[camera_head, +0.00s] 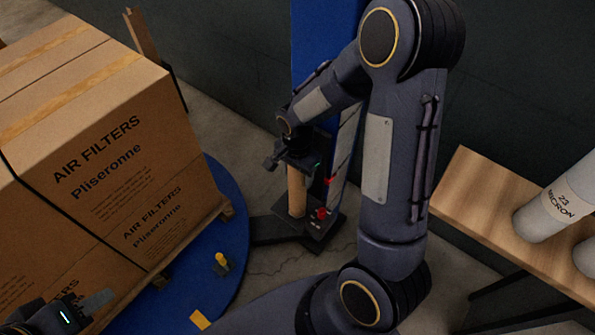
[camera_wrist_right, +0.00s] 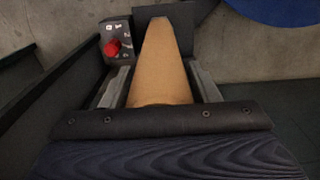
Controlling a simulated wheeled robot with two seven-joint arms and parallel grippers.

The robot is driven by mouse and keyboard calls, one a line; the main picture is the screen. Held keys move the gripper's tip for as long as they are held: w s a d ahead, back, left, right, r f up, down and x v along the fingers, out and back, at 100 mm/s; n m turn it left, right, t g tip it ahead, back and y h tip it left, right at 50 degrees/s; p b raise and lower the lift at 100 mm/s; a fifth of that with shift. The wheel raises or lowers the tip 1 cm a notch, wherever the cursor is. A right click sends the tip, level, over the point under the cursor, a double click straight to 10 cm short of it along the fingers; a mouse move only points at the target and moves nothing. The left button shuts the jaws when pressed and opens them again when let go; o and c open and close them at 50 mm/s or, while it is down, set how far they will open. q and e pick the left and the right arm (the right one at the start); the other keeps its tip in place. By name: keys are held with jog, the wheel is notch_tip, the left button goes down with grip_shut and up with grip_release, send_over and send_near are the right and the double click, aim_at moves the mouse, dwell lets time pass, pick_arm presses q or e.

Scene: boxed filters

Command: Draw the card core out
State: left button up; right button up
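The card core (camera_head: 296,192) is a plain brown tube standing upright on the dark foot of the stretch-wrap machine in the head view. In the right wrist view the core (camera_wrist_right: 163,65) runs away from my palm between the two fingers. My right gripper (camera_head: 290,163) is at the core's top end, with one finger on each side of it (camera_wrist_right: 160,85). The fingers lie close along the core; whether they press on it I cannot tell. My left gripper (camera_head: 90,302) is at the bottom left corner, in front of the boxes, partly cut off, with no object visible in it.
A large strapped carton stack (camera_head: 110,160) stands on a pallet on a blue turntable (camera_head: 232,240) at left. A red button (camera_head: 321,213) sits beside the core, near the blue mast (camera_head: 315,40). A wooden bench (camera_head: 480,200) with white film rolls (camera_head: 560,205) is at right.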

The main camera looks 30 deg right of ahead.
jog(key=c, duration=0.7)
jog(key=shift+o, duration=0.2)
jog(key=shift+r, duration=0.1)
jog(key=shift+r, duration=0.1)
jog(key=shift+r+p, duration=3.2)
jog(key=shift+r, duration=0.65)
notch_tip(320, 180, up, 9)
jog(key=p, duration=0.7)
